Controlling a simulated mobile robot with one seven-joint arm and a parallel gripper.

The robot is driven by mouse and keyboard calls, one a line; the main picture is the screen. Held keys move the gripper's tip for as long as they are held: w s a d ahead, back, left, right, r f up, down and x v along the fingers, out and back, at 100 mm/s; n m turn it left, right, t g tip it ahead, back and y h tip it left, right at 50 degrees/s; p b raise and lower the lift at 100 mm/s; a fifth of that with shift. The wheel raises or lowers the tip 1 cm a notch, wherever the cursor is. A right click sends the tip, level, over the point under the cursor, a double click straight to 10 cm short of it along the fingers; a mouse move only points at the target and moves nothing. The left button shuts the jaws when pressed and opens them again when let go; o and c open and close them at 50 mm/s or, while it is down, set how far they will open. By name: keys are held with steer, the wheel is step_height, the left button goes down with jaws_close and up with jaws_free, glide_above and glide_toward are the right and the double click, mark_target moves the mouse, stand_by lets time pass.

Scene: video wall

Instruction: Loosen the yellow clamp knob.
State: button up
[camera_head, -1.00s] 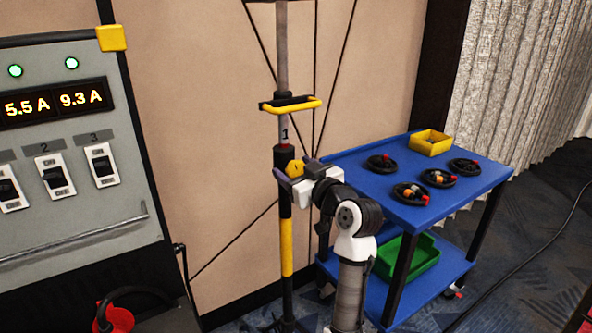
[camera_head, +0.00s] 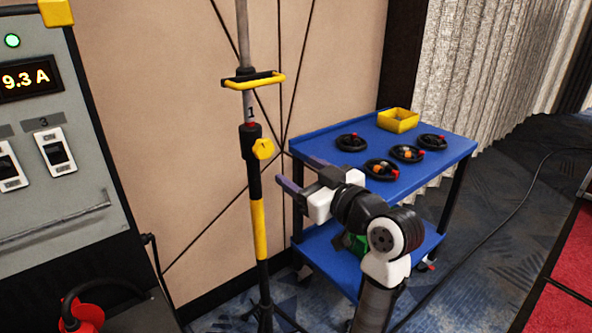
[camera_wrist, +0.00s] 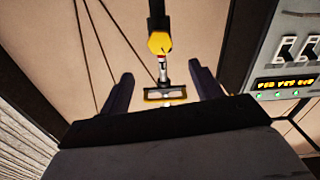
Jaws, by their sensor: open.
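The yellow clamp knob (camera_head: 263,149) sits on the right side of a black collar (camera_head: 250,134) on an upright stand. A dark mark shows on its face. My gripper (camera_head: 300,174) is open and empty, to the right of and a little below the knob, with a gap between them. In the wrist view, the picture is upside down. There the knob (camera_wrist: 159,43) shows beyond the two dark fingers, roughly midway between them, and neither finger touches it.
A yellow handle (camera_head: 255,82) crosses the stand above the knob. A grey switch panel (camera_head: 40,175) is at left. A black cable (camera_head: 497,223) lies on the carpet.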

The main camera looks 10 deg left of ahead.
mark_target(266, 152)
steer(key=p+x, duration=0.1)
steer(key=x, duration=0.3)
steer(key=p+x, duration=0.2)
steer(key=x, duration=0.2)
steer(key=p+x, duration=0.2)
steer(key=x, duration=0.3)
steer(key=shift+w+f, duration=0.1)
steer(key=shift+f, duration=0.2)
steer(key=c, duration=1)
